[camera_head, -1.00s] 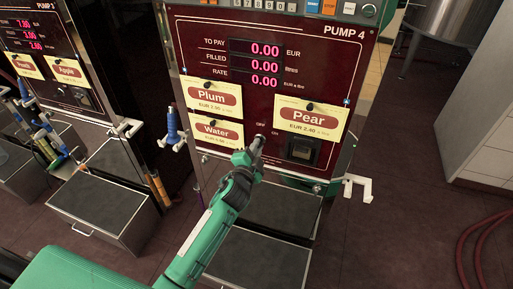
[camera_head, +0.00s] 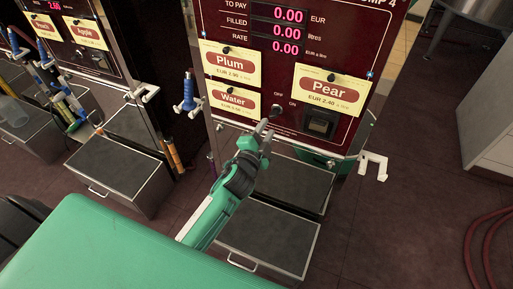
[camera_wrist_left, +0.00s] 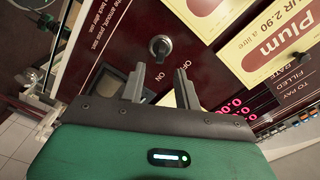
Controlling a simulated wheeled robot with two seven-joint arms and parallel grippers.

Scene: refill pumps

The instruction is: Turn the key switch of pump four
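The key switch (camera_head: 277,110) of pump four is a small round dark-silver knob on the dark red panel (camera_head: 290,68), beside the OFF and ON labels. It shows clearly in the left wrist view (camera_wrist_left: 160,47), just beyond my fingertips. I cannot tell for sure which label it points to. My left gripper (camera_head: 264,128) is in front of the panel, a little below and left of the switch in the head view. In the left wrist view its two grey fingers (camera_wrist_left: 160,80) are apart with nothing between them. My right gripper is not in view.
Plum (camera_head: 231,66), Water (camera_head: 233,101) and Pear (camera_head: 329,90) cards are pinned around the switch. A dark square slot (camera_head: 320,122) is to its right. A blue nozzle (camera_head: 188,92) hangs left, and a white bracket (camera_head: 373,165) juts out at right. Pump 3 stands further left.

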